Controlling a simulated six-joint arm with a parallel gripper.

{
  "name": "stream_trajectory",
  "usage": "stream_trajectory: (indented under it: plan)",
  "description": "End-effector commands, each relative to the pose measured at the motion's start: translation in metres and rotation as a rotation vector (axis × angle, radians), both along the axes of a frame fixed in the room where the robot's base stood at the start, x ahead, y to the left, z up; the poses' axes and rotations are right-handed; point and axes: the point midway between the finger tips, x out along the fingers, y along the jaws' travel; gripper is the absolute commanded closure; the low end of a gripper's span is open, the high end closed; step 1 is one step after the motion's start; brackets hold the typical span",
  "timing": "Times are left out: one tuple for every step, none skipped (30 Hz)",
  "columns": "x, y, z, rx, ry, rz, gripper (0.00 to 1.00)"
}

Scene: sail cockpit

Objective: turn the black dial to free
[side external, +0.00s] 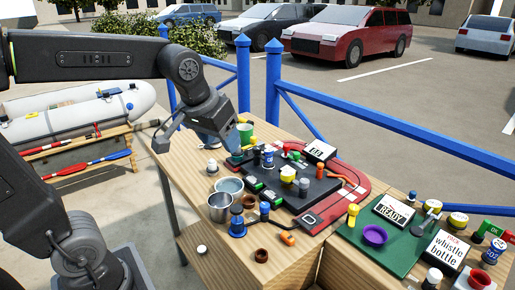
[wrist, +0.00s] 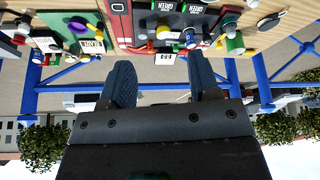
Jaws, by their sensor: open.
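A dark panel (side external: 320,174) lies on the wooden table, carrying a yellow knob (side external: 288,174), a grey cylinder (side external: 304,186) and small green-lit displays. I cannot pick out the black dial or its marking with certainty. The panel also shows at the top of the wrist view (wrist: 180,20), seen upside down. My gripper (side external: 238,146) is above the table's back left part, beside the panel's far left end. In the wrist view, the two fingers of my gripper (wrist: 162,78) are apart with nothing between them.
Metal bowls (side external: 221,206) and blue bobbins (side external: 237,222) stand in front left of the panel. A red horseshoe-shaped board (side external: 352,193) curves around its right side. A green mat (side external: 358,238) with signs and a purple ring lies at right. A blue railing (side external: 400,128) runs behind.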

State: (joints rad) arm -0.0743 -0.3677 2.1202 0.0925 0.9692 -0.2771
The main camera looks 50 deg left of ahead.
Motion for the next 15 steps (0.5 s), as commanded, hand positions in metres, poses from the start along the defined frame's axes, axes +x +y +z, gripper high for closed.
stream_trajectory:
  plan:
    - [0.024, 0.010, 0.002, -0.004, 0.016, 0.063, 0.44]
    - [0.036, 0.016, 0.003, -0.006, 0.023, 0.100, 0.44]
    - [0.053, 0.024, 0.004, -0.010, 0.028, 0.151, 0.44]
    - [0.065, 0.031, 0.005, -0.011, 0.032, 0.188, 0.44]
    - [0.078, 0.037, 0.004, -0.013, 0.037, 0.226, 0.44]
    - [0.094, 0.046, 0.002, -0.014, 0.041, 0.276, 0.44]
    - [0.106, 0.054, 0.000, -0.015, 0.044, 0.314, 0.44]
    - [0.118, 0.061, -0.002, -0.015, 0.047, 0.352, 0.44]
    - [0.134, 0.071, -0.007, -0.016, 0.051, 0.403, 0.44]
    - [0.145, 0.079, -0.011, -0.017, 0.053, 0.442, 0.44]
    - [0.156, 0.086, -0.015, -0.017, 0.055, 0.480, 0.44]
    - [0.170, 0.097, -0.022, -0.015, 0.056, 0.531, 0.44]
    - [0.181, 0.106, -0.028, -0.016, 0.056, 0.569, 0.44]
    - [0.190, 0.113, -0.034, -0.015, 0.056, 0.605, 0.44]
    - [0.202, 0.123, -0.042, -0.014, 0.057, 0.650, 0.44]
